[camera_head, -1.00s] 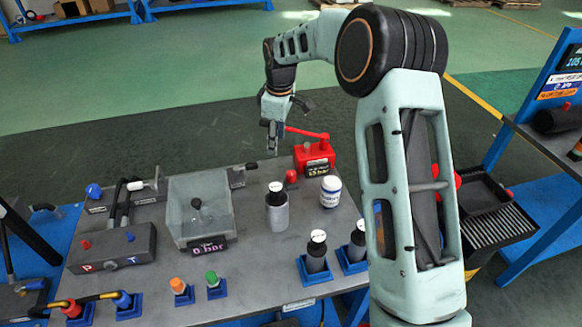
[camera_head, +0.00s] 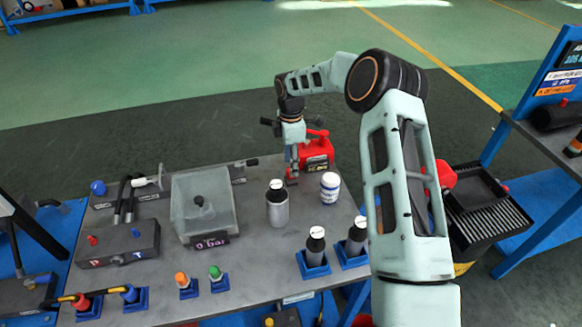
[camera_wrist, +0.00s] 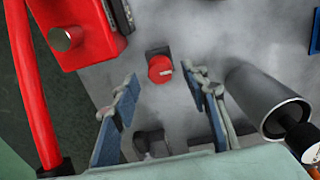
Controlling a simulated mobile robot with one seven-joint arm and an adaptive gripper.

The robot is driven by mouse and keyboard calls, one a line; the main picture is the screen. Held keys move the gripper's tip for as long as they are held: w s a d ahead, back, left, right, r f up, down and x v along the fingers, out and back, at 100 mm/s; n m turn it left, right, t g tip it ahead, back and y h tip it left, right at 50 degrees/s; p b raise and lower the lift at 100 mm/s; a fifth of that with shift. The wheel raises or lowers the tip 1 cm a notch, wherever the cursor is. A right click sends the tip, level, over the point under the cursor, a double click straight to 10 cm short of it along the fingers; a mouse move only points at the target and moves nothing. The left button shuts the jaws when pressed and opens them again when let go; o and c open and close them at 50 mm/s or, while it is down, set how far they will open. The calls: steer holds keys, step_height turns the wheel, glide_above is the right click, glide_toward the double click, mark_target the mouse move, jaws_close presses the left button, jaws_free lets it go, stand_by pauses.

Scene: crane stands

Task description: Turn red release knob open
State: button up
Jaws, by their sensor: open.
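The red release knob (camera_wrist: 160,68) is round with a pale pointer mark and sits on a small dark base on the grey bench. In the wrist view it lies beyond and between my gripper's (camera_wrist: 160,84) two spread fingers, which do not visibly touch it. In the head view my gripper (camera_head: 292,170) points down over the knob (camera_head: 291,180), which is mostly hidden behind the fingers. The gripper is open and empty.
A red hand pump (camera_head: 317,155) with a long red lever (camera_wrist: 35,95) stands close to the knob. A clear tank (camera_head: 205,207) is on the left.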

steer(key=shift+f, duration=1.4)
steer(key=shift+c, duration=0.5)
jaws_close()
